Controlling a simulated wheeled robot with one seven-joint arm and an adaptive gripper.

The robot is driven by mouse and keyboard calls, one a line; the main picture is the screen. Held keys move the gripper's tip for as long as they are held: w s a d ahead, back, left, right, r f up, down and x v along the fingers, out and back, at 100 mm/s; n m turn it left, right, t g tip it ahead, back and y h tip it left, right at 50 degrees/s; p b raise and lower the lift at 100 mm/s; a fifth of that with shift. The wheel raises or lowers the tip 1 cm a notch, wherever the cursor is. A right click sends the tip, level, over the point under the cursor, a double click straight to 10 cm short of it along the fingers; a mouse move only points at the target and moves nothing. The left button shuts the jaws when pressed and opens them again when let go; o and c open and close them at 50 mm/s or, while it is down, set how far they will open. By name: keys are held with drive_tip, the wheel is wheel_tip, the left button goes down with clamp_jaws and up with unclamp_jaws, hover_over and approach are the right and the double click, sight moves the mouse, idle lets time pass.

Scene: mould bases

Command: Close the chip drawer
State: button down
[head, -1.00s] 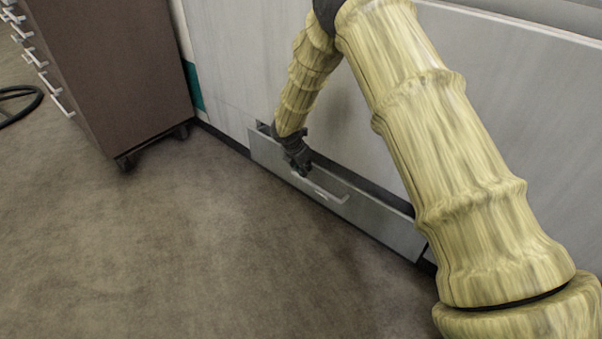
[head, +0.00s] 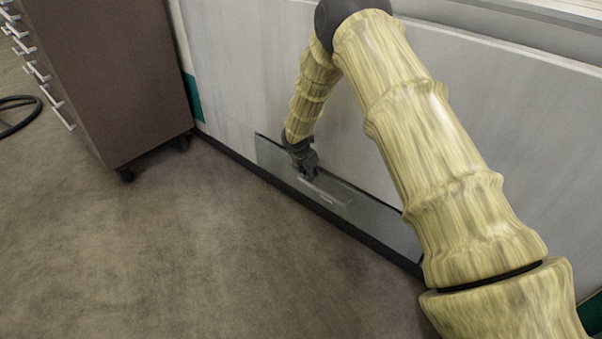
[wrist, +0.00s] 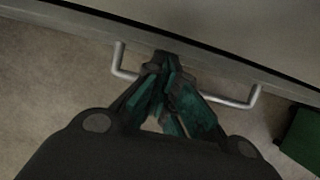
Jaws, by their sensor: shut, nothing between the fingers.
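The chip drawer (head: 375,217) is a low grey front at the foot of the large grey machine panel. In the head view its front now looks about level with the panel around it. Its bar handle (head: 328,191) sticks out from the front; the handle also shows in the wrist view (wrist: 236,101). My gripper (head: 309,177) is shut and empty at the left part of the handle. In the wrist view my gripper (wrist: 166,62) has its fingertips at the drawer front, between the handle's two ends. Whether the fingers touch the front is unclear.
A brown cabinet (head: 115,75) on castors, with several handles on its left side, stands to the left. The carpet (head: 220,255) before the drawer is clear. A green object (wrist: 303,137) shows in the wrist view.

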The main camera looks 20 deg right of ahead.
drive_tip(key=shift+d, duration=0.35)
